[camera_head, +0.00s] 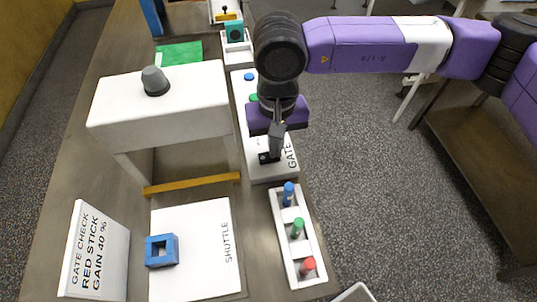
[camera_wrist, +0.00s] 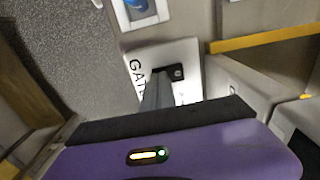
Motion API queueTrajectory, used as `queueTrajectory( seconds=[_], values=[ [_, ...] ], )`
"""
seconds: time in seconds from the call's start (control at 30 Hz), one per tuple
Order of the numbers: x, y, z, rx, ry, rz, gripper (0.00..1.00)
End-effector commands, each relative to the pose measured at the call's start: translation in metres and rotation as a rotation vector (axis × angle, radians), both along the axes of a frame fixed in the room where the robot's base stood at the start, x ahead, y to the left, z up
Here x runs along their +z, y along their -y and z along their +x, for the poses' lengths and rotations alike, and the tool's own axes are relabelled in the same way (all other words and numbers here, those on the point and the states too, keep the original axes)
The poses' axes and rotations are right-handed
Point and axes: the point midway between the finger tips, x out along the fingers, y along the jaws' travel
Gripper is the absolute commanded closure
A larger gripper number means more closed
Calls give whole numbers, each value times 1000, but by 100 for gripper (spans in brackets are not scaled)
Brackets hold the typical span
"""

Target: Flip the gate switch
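The gate switch is a small black block (camera_head: 265,158) on a white panel (camera_head: 262,174) lettered GATE. In the wrist view the dark switch (camera_wrist: 176,71) has a small round grey spot on it. My gripper (camera_head: 273,151) points down over the switch, its fingers together and with nothing seen between them. In the wrist view the fingertips (camera_wrist: 160,77) overlap the left part of the switch and hide it. I cannot tell whether they touch it. The switch's lever position is not clear.
A white tray (camera_head: 274,206) holds blue, green and red sticks. A sign (camera_head: 95,250) reads GATE CHECK, RED STICK, GAIN 40 %. A SHUTTLE board (camera_head: 205,280) carries a blue square frame (camera_head: 161,250). A white raised stand (camera_head: 190,95) with a grey knob (camera_head: 155,80) stands left of my gripper.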

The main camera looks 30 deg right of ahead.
Motion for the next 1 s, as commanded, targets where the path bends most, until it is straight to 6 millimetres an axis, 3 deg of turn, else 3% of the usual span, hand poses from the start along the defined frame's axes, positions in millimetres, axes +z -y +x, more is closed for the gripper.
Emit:
queueTrajectory(
  seconds=[0.27,1.0],
  values=[
    [1,0,0,0,0,0,100],
    [55,0,0,0,1,0,100]
  ],
)
